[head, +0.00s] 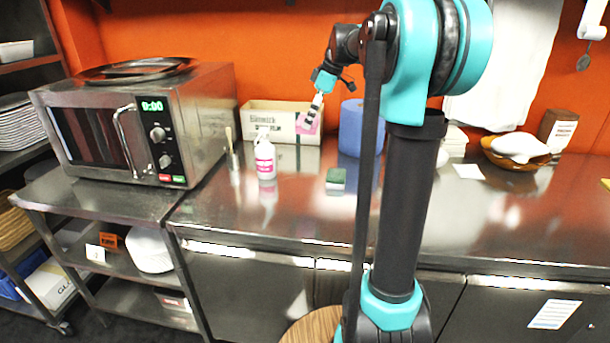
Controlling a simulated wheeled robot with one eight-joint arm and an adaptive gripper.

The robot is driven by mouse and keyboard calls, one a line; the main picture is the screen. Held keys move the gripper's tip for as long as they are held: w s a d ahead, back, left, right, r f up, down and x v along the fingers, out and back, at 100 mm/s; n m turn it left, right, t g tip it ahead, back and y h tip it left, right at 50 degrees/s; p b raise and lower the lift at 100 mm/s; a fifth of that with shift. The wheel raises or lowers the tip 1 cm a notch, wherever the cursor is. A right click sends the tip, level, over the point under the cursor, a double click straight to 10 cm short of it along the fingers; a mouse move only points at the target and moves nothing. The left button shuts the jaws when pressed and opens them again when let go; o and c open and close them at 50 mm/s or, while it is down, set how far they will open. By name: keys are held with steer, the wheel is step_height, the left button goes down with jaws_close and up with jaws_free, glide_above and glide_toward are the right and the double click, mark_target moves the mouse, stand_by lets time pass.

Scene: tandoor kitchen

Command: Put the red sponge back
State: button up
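My gripper (311,117) is small and far off at the back of the steel counter. It points down and to the left in front of an open cardboard box (270,122). A pink patch (308,126) shows at its tip; I cannot tell whether this is a held sponge or part of the box's print. Whether the fingers are open or shut is too small to see. No clearly red sponge shows.
A white spray bottle (264,158) with a pink label stands left of the green sponge. A blue roll (351,127) stands behind my arm. A microwave (150,125) is at left, a wooden bowl (515,152) at right. The counter's front middle is clear.

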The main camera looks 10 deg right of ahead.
steer(key=shift+w, duration=0.2)
steer(key=shift+w+f, duration=0.1)
steer(key=shift+f, duration=0.3)
step_height(320, 180, down, 19)
steer(key=shift+f, duration=0.15)
steer(key=o, duration=1)
steer(key=v, duration=1.2)
